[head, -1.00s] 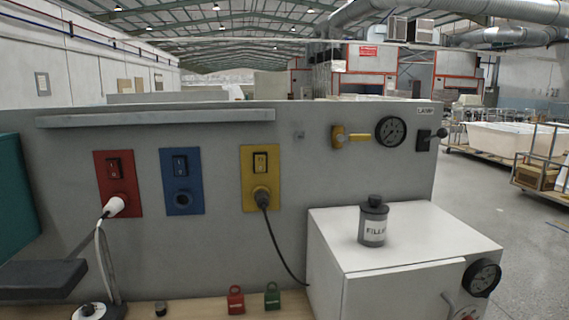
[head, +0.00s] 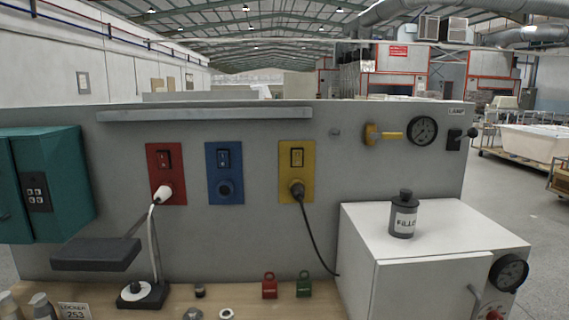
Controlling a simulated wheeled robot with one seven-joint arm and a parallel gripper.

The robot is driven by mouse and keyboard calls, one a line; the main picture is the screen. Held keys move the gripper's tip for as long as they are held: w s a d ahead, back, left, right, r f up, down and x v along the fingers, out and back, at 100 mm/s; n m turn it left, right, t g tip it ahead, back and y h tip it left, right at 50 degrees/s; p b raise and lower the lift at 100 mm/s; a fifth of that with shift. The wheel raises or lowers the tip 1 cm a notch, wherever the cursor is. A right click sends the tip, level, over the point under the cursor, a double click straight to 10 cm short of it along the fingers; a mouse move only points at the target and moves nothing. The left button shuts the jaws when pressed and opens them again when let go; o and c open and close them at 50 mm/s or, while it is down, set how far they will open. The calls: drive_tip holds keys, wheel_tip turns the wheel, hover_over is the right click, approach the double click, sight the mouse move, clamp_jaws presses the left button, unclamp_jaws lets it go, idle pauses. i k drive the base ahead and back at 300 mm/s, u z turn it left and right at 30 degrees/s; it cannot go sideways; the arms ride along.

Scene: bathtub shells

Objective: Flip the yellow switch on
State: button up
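The yellow switch plate (head: 285,178) is on the grey upright panel (head: 400,176), right of the blue and red plates. It carries a black rocker switch (head: 297,157) near its top; I cannot tell its position at this size. A dark plug (head: 297,189) sits in the socket below the rocker, and its black cable hangs down to the right. My gripper is not in the head view.
A white cabinet (head: 420,275) with a canister (head: 403,215) stands right.

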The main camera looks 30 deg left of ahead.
sight(297, 154)
drive_tip(key=u, duration=0.45)
drive_tip(key=k, duration=1.15)
drive_tip(key=u, duration=0.35)
drive_tip(key=i, duration=0.85)
drive_tip(key=u, duration=0.2)
drive_tip(key=k, duration=1.35)
drive_tip(key=u, duration=0.65)
drive_tip(key=i, duration=1.25)
drive_tip(key=z, duration=0.35)
drive_tip(key=i, duration=0.75)
drive_tip(key=z, duration=0.65)
